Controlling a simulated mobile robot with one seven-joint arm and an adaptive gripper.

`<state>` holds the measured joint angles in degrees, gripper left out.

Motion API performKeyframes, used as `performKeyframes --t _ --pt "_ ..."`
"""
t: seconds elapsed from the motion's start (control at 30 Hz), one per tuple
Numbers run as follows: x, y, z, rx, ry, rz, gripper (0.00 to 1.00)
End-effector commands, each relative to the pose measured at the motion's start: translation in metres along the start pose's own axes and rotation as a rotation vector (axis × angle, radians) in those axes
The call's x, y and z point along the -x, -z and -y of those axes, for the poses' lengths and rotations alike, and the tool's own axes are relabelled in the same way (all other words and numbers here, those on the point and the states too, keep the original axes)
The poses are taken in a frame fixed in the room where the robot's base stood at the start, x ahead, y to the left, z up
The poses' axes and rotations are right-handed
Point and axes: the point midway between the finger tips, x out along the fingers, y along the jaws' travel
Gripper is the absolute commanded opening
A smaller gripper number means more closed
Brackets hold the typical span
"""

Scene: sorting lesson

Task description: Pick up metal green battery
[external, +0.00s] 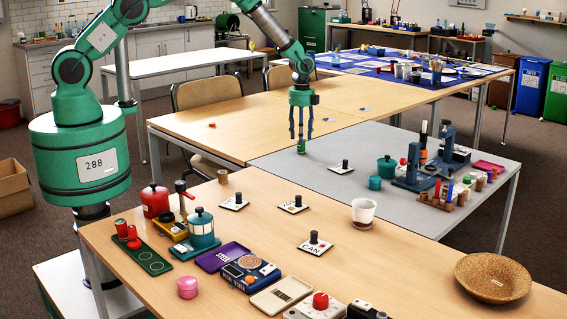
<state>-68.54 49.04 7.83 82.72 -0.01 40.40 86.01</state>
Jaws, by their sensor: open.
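A small green cylinder (301,147), which looks like the metal green battery, stands upright near the left edge of the grey tabletop (335,203). My gripper (301,136) points straight down above it, with its two blue fingers apart and empty. The fingertips are just above the cylinder's top, one to each side in this view. Whether they touch it cannot be told.
A black-knobbed white card (341,167), a teal pot (386,167) and teal microscope-like stands (412,172) are right of the cylinder. The front wooden table (395,262) holds trays, a glass cup (363,212) and a woven bowl (492,277). The wooden table (225,122) behind is mostly clear.

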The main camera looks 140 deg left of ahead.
Motion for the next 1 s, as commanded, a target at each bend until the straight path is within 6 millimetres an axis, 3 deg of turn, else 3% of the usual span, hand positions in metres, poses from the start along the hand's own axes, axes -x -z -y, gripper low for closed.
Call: performKeyframes --t 0.4,1.0 --pt "-0.044 0.002 0.0 0.0 -0.001 0.0 0.47" --pt "-0.047 0.002 0.0 0.0 -0.001 0.0 0.47"
